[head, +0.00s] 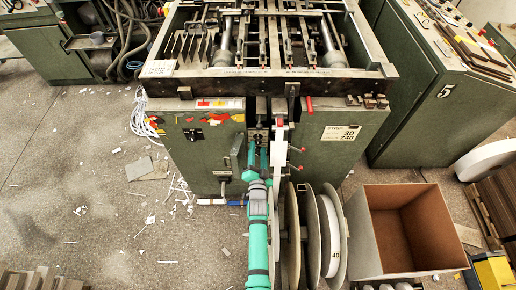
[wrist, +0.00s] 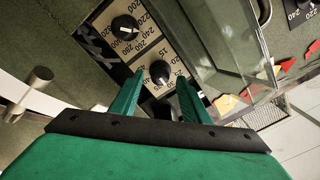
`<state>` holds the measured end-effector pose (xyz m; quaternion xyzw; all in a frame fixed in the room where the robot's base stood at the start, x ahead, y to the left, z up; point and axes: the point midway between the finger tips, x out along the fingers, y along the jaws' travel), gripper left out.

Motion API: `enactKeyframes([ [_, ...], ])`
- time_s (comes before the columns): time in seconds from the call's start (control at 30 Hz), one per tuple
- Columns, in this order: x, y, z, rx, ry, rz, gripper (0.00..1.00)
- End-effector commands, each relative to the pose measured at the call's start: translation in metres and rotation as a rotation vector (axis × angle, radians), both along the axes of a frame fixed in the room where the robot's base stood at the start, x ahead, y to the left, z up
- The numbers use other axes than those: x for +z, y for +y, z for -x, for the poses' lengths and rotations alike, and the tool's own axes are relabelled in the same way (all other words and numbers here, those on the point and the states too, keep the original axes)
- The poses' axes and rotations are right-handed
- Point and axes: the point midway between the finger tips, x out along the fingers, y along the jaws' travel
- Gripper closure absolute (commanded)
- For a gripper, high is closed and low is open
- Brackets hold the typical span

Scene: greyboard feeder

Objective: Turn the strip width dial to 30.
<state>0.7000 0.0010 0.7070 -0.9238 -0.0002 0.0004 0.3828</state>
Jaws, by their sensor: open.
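In the wrist view a black dial (wrist: 160,72) with small numbers around it, 15 among them, sits on a light scale plate just beyond my fingertips; it appears to be the strip width dial. Its white mark shows, but I cannot tell which number it points to. My gripper (wrist: 157,92) is open, its two green fingers apart on either side below this dial, with nothing between them. In the head view my gripper (head: 258,158) is at the front of the green machine, where the dials are hidden. A sign (head: 340,133) there reads 30 and 240.
A second black dial (wrist: 125,27), with numbers such as 220 and 240, is up and left of the first. A clear guard (wrist: 230,55) stands close at right. Reels (head: 330,235) and an open box (head: 400,230) stand right of my arm.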

Motion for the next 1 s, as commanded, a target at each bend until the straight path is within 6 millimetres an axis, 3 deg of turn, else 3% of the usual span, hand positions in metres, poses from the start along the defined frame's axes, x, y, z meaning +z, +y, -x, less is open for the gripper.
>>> enactKeyframes([
  [0.3,-0.001,0.000,0.057,0.000,0.003,0.000,0.58],
  [0.5,0.000,0.000,0.082,0.000,0.001,0.000,0.58],
  [1.0,0.000,0.000,0.092,0.000,0.000,0.000,0.58],
])
